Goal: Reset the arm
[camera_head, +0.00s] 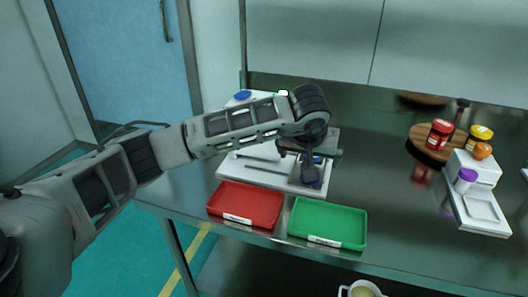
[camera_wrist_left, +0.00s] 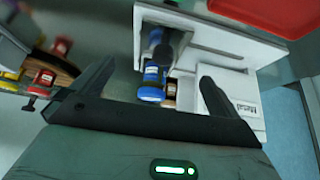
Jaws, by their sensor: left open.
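My left arm reaches in from the left in the head view. Its left gripper (camera_head: 311,160) is over the right part of a white sieve machine (camera_head: 255,177) on the steel table. In the left wrist view, the left gripper (camera_wrist_left: 157,78) has its two dark fingers spread wide. A blue-capped bottle (camera_wrist_left: 151,87) and a brown-and-white item (camera_wrist_left: 170,93) show beyond and between the fingers, by the white machine (camera_wrist_left: 222,48). I see no grip on either. My forearm and wrist hide part of the machine in the head view. My right gripper is not in view.
A red tray (camera_head: 232,211) and a green tray (camera_head: 318,238) lie at the table's front edge. At right, a round wooden board (camera_head: 424,151) holds a red-capped jar (camera_head: 440,134), near a white scale (camera_head: 486,212) with a purple-capped bottle (camera_head: 465,180). Table between is clear.

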